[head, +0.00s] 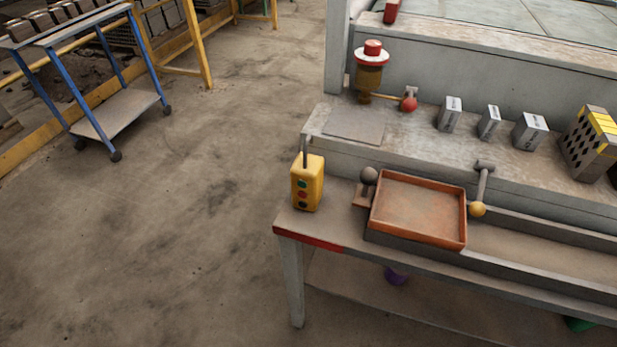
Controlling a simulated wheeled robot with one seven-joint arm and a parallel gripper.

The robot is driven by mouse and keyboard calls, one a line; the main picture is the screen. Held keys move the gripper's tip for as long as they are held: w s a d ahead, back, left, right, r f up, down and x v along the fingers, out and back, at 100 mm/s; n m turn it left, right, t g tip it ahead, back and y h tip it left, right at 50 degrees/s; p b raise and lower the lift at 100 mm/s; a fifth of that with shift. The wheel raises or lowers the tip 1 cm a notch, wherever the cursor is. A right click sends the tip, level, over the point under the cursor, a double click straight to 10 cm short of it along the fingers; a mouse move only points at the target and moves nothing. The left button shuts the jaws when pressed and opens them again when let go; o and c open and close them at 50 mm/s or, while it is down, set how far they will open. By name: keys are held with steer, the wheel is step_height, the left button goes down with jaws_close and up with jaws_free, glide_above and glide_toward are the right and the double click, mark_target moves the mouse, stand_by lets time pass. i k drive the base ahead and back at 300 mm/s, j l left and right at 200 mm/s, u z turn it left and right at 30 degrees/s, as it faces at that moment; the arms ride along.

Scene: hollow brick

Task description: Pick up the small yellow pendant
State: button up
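The small yellow pendant (308,185) stands upright near the left front corner of the workbench. It is a box with green, red and dark round buttons on its front and a dark stem at its top. It stands apart from the orange-rimmed tray (418,247) to its right. My gripper is not in view, so its state is hidden.
A yellow-knobbed lever (482,188) is right of the tray. Grey labelled blocks (489,123) and a holed brick (590,143) sit on the raised ledge. The floor (190,220) left of the bench is clear; a blue-framed cart (118,112) stands beyond.

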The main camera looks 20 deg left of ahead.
mark_target(307, 171)
steer(key=j+u, duration=0.1)
steer(key=u, duration=0.3)
steer(key=i+j+u, duration=0.1)
steer(key=u, duration=0.35)
steer(key=i+j+u, duration=0.1)
steer(key=u, duration=0.7)
steer(key=i+j, duration=0.05)
